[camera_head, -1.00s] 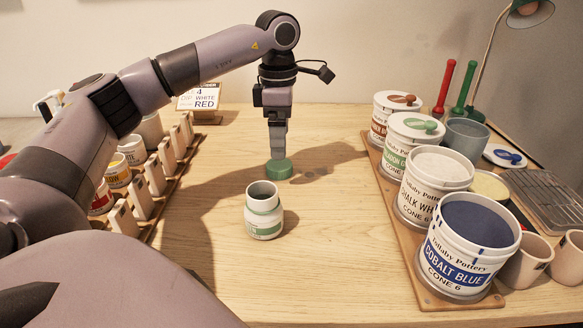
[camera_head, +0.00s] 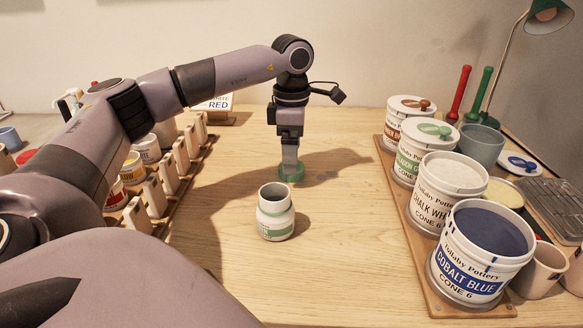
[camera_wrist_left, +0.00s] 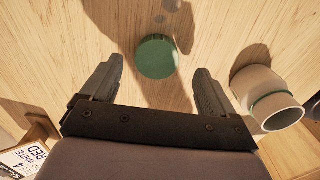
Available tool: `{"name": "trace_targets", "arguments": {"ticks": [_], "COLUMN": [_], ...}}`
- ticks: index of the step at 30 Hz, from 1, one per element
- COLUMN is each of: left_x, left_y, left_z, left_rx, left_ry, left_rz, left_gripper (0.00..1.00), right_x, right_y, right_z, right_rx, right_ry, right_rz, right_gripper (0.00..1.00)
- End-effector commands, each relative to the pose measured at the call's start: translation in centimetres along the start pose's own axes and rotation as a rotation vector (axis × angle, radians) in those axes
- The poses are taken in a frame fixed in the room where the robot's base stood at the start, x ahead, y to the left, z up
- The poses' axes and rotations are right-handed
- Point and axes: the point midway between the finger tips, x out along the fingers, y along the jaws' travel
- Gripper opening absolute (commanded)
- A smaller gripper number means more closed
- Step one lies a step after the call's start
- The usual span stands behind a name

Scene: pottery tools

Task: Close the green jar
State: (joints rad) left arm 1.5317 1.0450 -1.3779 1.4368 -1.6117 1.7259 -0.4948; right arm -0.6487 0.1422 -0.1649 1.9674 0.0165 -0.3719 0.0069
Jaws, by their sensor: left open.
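The open jar (camera_head: 275,212), white with green bands, stands upright on the table with no lid on it. It also shows at the right of the left wrist view (camera_wrist_left: 267,97). The green lid (camera_head: 292,173) lies on the table behind the jar. My left gripper (camera_head: 290,168) points down at the lid and partly hides it in the head view. In the left wrist view the lid (camera_wrist_left: 157,57) shows ahead of and between the two spread fingers, touching neither. The left gripper is open and empty. My right gripper is not in view.
A wooden board at the right holds several large glaze buckets, the nearest labelled cobalt blue (camera_head: 477,255). A rack of small jars and tiles (camera_head: 172,165) stands at the left, with a sign (camera_head: 218,104) behind. The table around the jar is clear.

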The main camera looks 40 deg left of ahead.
Motion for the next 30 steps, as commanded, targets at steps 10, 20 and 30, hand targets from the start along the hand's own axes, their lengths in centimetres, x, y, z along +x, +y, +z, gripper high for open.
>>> {"name": "trace_targets", "arguments": {"ticks": [10,20,30], "left_x": [3.5,3.5,3.5], "left_y": [0.3,0.3,0.3], "left_z": [-0.1,-0.1,-0.1], "left_rx": [0.0,0.0,0.0], "left_ry": [0.0,0.0,0.0], "left_rz": [0.0,0.0,0.0], "left_gripper": [0.89,0.76,0.3], "right_x": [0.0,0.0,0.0], "right_y": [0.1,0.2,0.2], "right_z": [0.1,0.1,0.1], "right_rx": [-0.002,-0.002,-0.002], "right_ry": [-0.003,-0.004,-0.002], "right_rz": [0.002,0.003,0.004], "right_gripper": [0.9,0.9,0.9]}}
